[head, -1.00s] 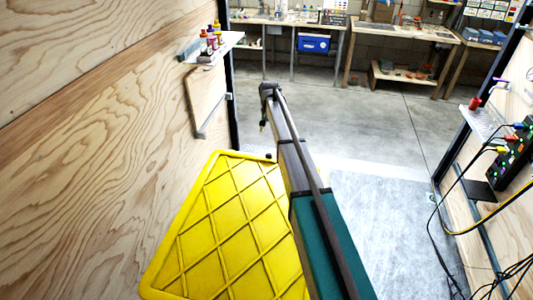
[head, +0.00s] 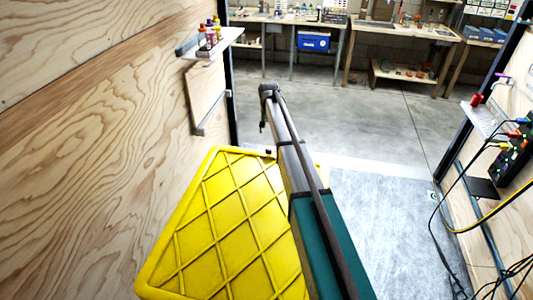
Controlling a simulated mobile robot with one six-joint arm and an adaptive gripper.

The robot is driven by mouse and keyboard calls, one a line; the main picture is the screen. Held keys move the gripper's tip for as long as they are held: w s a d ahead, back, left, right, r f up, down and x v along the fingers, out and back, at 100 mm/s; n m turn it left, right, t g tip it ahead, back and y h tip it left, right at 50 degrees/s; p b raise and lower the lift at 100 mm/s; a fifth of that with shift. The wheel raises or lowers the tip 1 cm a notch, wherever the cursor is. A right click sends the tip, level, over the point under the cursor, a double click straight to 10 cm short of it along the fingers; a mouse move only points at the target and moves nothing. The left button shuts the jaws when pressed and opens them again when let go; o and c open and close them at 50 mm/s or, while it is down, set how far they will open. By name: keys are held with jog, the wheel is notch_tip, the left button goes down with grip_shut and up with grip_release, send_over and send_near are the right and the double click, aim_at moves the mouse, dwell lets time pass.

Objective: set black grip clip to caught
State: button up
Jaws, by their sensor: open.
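My arm reaches forward from the lower right, and my gripper (head: 262,126) is a small dark shape hanging below its far end. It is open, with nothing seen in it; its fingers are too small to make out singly. A small black piece (head: 268,152) shows at the far edge of the yellow ribbed panel (head: 215,220), just below my gripper in the picture. I cannot tell whether this is the black grip clip or whether it is caught. My arm hides the right part of the panel.
A plywood wall (head: 90,130) with a shelf of small bottles (head: 212,43) stands on the left. On the right are another shelf (head: 484,118), a black socket panel (head: 515,150) and hanging cables. Workbenches line the back. The grey floor (head: 375,215) between is clear.

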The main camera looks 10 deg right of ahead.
aim_at(269, 149)
jog(key=shift+f+b, duration=4.95)
jog(key=shift+f, duration=0.3)
